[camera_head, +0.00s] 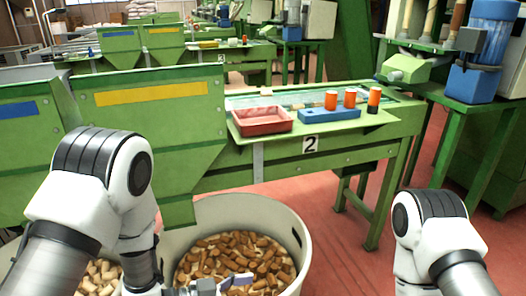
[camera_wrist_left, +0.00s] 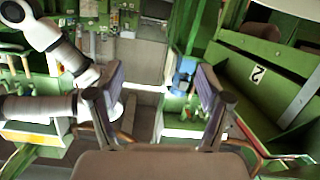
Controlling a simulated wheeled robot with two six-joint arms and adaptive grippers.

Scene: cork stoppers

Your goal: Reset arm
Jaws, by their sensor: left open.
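My left arm comes in from the left in the head view, and part of my left gripper (camera_head: 225,284) shows at the bottom edge, in front of the corks in a large white bin (camera_head: 292,217). In the left wrist view the two fingers of my left gripper (camera_wrist_left: 158,88) stand wide apart with nothing between them. Brown corks (camera_head: 235,252) fill the bin's floor. My right arm (camera_head: 432,232) is bent at the right of the head view; its gripper is out of frame.
A green workbench (camera_head: 300,160) marked 2 carries a red tray (camera_head: 263,121), a blue holder (camera_head: 330,114) and several orange-and-black cylinders (camera_head: 374,98). Pale corks (camera_head: 100,276) lie at lower left. Green machinery (camera_head: 482,83) stands at right. Red floor (camera_head: 345,262) is open between bin and right arm.

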